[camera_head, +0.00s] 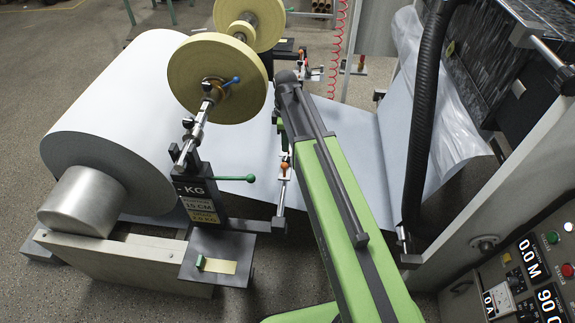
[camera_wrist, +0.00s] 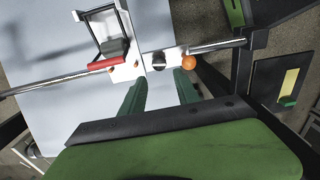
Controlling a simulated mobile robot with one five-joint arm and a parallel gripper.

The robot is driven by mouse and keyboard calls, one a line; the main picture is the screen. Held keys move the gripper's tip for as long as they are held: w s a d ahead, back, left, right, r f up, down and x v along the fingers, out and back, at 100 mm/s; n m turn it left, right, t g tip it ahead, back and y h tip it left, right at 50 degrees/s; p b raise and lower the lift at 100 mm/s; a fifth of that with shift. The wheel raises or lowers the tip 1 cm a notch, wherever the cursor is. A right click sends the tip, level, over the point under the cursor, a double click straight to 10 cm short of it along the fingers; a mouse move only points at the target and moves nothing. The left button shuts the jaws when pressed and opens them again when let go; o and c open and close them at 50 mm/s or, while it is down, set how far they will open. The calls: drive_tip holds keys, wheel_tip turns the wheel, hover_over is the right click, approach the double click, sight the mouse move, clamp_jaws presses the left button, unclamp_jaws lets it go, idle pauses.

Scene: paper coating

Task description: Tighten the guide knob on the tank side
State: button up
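Round orange knobs sit on a metal guide rail that crosses above the paper web. In the wrist view, one orange knob (camera_wrist: 189,62) is on the rail just beyond my right finger, beside a white block with a dark knob (camera_wrist: 158,60). In the head view, an orange knob (camera_head: 284,166) shows on the rail left of my green arm. I cannot tell which knob is on the tank side. My gripper (camera_wrist: 160,88) has two green fingers spread apart with nothing between them. Its fingertips point toward the rail and appear short of the knobs. My arm hides part of the rail in the head view.
A large white paper roll (camera_head: 120,110) and a yellow tape roll (camera_head: 217,78) stand left of my arm. A green-handled lever (camera_head: 238,178) juts toward it. A black hose (camera_head: 424,110) and control panel (camera_head: 535,275) are at right. A red-barred bracket (camera_wrist: 106,62) sits on the rail.

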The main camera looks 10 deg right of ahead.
sight(286, 159)
wheel_tip(286, 159, down, 9)
drive_tip(key=b, duration=0.7)
drive_tip(key=shift+r, duration=0.1)
drive_tip(key=shift+r, duration=0.1)
drive_tip(key=shift+c, duration=0.4)
